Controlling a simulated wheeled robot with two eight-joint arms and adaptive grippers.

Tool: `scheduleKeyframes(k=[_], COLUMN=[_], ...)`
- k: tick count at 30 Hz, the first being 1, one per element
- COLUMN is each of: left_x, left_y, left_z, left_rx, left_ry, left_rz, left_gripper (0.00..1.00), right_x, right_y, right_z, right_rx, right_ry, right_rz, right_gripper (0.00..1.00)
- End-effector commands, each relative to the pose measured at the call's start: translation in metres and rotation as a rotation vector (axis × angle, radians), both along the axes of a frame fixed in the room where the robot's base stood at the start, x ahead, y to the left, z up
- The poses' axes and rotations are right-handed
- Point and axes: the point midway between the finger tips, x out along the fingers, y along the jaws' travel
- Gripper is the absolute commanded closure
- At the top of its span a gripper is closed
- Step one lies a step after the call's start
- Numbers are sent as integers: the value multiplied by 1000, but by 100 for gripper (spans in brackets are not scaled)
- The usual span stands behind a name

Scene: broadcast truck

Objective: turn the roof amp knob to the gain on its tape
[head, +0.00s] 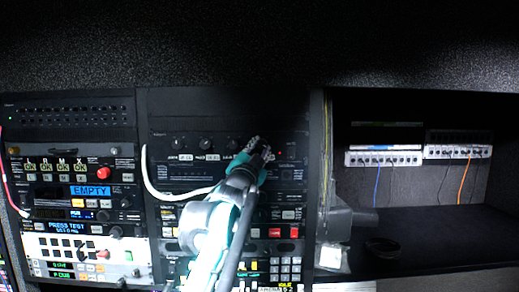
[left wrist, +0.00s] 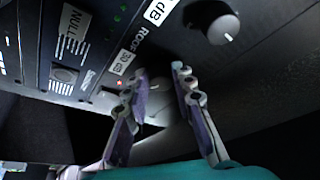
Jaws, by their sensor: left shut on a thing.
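The amp panel (head: 160,158) is a dark rack unit with a row of knobs and white tape labels. My left gripper (head: 262,145) is at the right end of this row and covers the knob there. In the left wrist view my left gripper (left wrist: 159,75) has a finger on either side of the roof amp knob (left wrist: 158,90), shut on it. The knob's pointer is hidden or too unclear to read. The word ROOF and a white tape (left wrist: 123,62), which seems to read 30 dB, are beside it. My right gripper is not in view.
A neighbouring knob (left wrist: 220,28) with a white pointer is close to my fingers. A white cable (head: 150,180) loops left of my arm. A dark shelf with patch strips (head: 383,158) is at right.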

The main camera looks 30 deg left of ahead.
Motion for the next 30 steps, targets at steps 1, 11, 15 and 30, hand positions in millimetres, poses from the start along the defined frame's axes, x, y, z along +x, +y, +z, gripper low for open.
scheduleKeyframes(k=[1,11,15,30], left_x=[0,0,0,-75], left_y=[0,0,0,-22], left_z=[1,0,0,-23], left_rx=[1,0,0,1], left_ry=[0,-1,-1,0], left_rz=[0,-1,-1,1], left_gripper=[100,54,54,54], right_x=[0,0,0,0], right_y=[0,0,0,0], right_z=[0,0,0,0], right_rx=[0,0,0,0], right_ry=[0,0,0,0], right_rz=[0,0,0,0], right_gripper=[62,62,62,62])
